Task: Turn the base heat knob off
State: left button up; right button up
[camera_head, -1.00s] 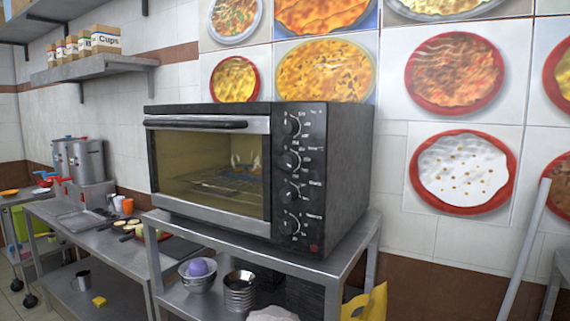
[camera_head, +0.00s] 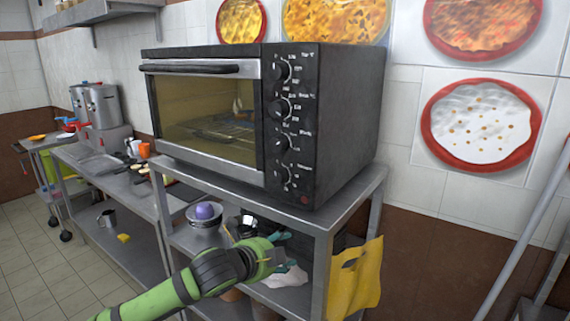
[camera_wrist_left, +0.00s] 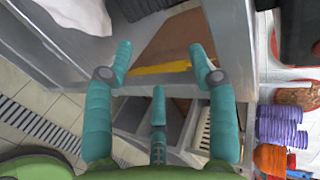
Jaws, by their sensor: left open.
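A black and steel countertop oven (camera_head: 340,120) stands on a steel shelf unit in the head view. Its right front panel has a column of dark knobs: a top knob (camera_head: 282,70), a second knob (camera_head: 279,108), a third knob (camera_head: 281,142) and a lowest knob (camera_head: 286,176). Their labels are too small to read. My left gripper (camera_head: 282,254) is in front of the unit, below the oven panel and apart from the knobs. In the left wrist view its teal fingers (camera_wrist_left: 162,56) are spread with nothing between them. My right gripper is not in view.
The steel shelf unit (camera_head: 350,200) holds a bowl with a purple ball (camera_head: 203,212) on its lower shelf. A steel counter (camera_head: 110,180) with stockpots stands at left. The space before the knob panel is clear.

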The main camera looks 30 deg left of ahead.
pick_arm(q)
notch_tip(320, 180, up, 5)
jog(key=s+d+m, duration=0.1)
jog(key=d+m, duration=0.1)
jog(key=m+t, duration=0.3)
jog(key=m, duration=0.4)
send_near(275, 112)
jog(key=w+d+f, duration=0.2)
jog(key=w+f, duration=0.2)
jog(key=f, duration=0.6)
notch_tip(275, 112, up, 9)
jog(key=s+a+m+t, duration=0.2)
jog(key=s+m, duration=0.1)
jog(key=w+p, duration=0.4)
jog(key=w, duration=0.1)
jog(key=shift+w, duration=0.4)
jog(key=shift+w+f, duration=0.25)
jog(key=shift+w, duration=0.6)
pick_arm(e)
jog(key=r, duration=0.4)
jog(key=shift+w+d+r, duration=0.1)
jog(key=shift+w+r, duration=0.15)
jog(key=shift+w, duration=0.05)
pick_arm(q)
jog(key=shift+s, duration=0.1)
jog(key=c, duration=1.1)
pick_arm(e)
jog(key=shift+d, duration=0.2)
